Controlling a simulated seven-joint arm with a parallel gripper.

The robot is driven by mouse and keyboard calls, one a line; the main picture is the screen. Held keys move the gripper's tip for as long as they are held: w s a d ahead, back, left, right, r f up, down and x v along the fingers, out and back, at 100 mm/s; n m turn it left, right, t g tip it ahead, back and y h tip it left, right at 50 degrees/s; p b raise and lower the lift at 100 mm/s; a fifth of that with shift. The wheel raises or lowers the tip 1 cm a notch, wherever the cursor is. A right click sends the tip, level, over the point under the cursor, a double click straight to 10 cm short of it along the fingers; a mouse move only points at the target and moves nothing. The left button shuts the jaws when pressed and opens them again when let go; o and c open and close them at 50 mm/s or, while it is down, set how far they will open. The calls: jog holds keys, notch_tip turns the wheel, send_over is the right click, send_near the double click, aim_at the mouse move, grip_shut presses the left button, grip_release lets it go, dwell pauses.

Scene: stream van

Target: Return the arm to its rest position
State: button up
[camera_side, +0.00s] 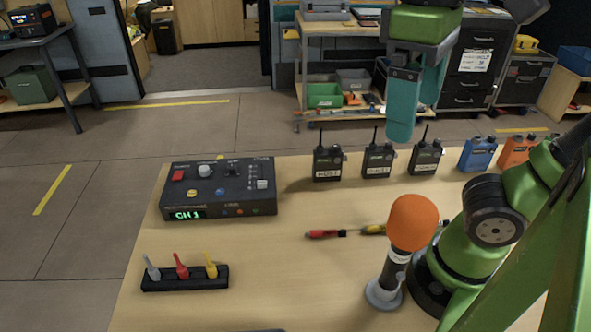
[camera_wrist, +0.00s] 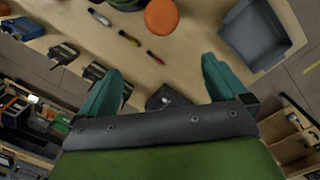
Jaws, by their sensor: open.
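My gripper (camera_side: 416,118) hangs high at the back of the wooden table, above and behind the row of radios in the side view. Its two teal fingers point down and stand apart, with nothing visible between them. In the wrist view the open fingers (camera_wrist: 160,82) show at left and right with a wide gap. A dark object (camera_wrist: 166,98) shows beyond the gap; I cannot tell its distance. My arm's base stands at the right of the table, and part of my arm is cut off by the frame edge.
Several radios, one of them black (camera_side: 327,162), line the table's back edge. A grey tray (camera_wrist: 277,48) shows in the wrist view.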

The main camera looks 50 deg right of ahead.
jog(key=w+d+f+m+t+y, duration=0.1)
jog(key=w+d+f+m+t, duration=0.1)
jog(key=w+d+f+t, duration=0.1)
jog(key=w+d+f+m+t+y, duration=0.1)
jog(key=w+d+f+m+t, duration=0.1)
jog(key=w+f+t, duration=0.3)
notch_tip(320, 180, down, 4)
jog(key=shift+w+d+f+m, duration=0.15)
jog(key=shift+w+d+m, duration=0.25)
jog(key=shift+w+d, duration=0.6)
jog(key=shift+w+a, duration=0.2)
jog(key=shift+a, duration=0.1)
jog(key=shift+c, duration=0.3)
